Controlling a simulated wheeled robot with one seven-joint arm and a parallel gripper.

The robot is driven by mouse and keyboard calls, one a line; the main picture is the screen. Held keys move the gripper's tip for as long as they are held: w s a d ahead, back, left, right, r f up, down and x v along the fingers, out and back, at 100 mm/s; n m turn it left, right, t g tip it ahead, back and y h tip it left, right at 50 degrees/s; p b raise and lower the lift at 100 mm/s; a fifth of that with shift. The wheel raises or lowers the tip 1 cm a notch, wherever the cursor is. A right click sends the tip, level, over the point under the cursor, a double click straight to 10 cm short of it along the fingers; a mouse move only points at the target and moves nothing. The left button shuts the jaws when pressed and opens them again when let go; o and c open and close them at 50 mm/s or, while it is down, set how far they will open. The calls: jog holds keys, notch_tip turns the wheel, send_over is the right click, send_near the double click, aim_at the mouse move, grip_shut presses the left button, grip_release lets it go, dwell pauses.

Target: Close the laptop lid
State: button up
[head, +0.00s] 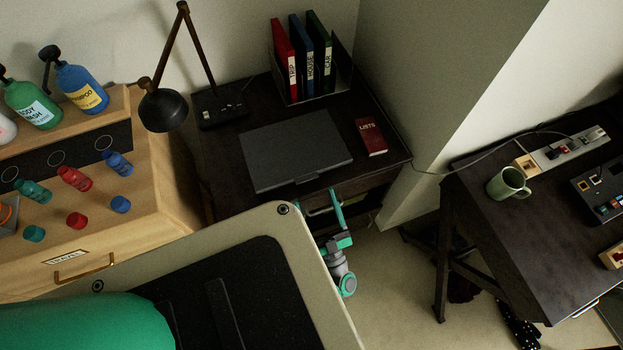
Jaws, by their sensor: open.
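The laptop (295,150) is a dark grey flat slab on the dark desk in the head view. Its lid looks folded down flat; no screen or keys show. Whether a thin gap remains at its front edge, I cannot tell. My gripper (331,215), with green parts, is in front of the desk, just below the laptop's front right edge. It is open and holds nothing that I can see. It looks apart from the lid, though contact at the edge is hard to judge. Part of my arm is hidden behind my own body.
A black lamp (163,108) stands left of the laptop. A rack of red, blue and green binders (311,55) is behind it, and a red book (371,137) lies to its right. A drawer unit with bottles is at left; another desk with a green mug (507,184) is at right.

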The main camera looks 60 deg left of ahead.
jog(key=v, duration=0.3)
jog(key=shift+d+f, duration=0.2)
jog(key=shift+d, duration=0.1)
jog(key=shift+d, duration=0.1)
dwell(0.4)
